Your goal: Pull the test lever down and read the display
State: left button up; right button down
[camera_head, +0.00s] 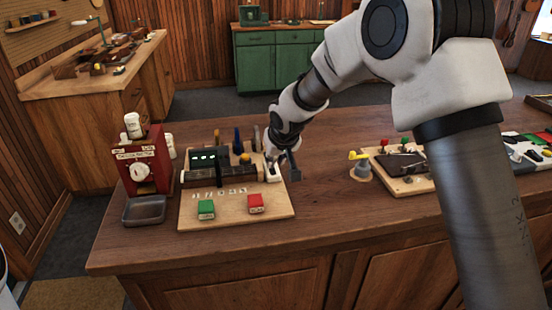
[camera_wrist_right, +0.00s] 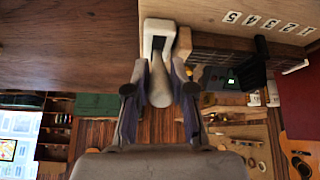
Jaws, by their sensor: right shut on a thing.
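The test board (camera_head: 235,212) lies on the wooden counter. Its dark display box (camera_head: 203,160) shows a row of small green lit marks, too small to read. The pale lever housing (camera_head: 272,174) stands at the board's right end and shows in the right wrist view (camera_wrist_right: 158,27). In that view the pale test lever (camera_wrist_right: 159,82) comes out of the housing's slot. My right gripper (camera_wrist_right: 159,93) is shut on the lever, one finger on each side. In the head view my right gripper (camera_head: 281,158) partly hides the lever. My left gripper is not in view.
Green (camera_head: 206,210) and red (camera_head: 255,203) blocks sit at the board's front. A red box with a white dial (camera_head: 145,172) and a grey tray (camera_head: 144,210) stand left. A second board (camera_head: 405,176) lies right. Counter between the boards is mostly clear.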

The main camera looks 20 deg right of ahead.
jog(key=shift+s+f, duration=0.2)
jog(key=shift+f, duration=0.1)
dwell(0.6)
jog(key=c, duration=1)
grip_release()
jog(key=shift+w+a+r, duration=0.1)
jog(key=shift+w+a, duration=0.05)
jog(key=v, duration=1.2)
jog(key=shift+w, duration=0.1)
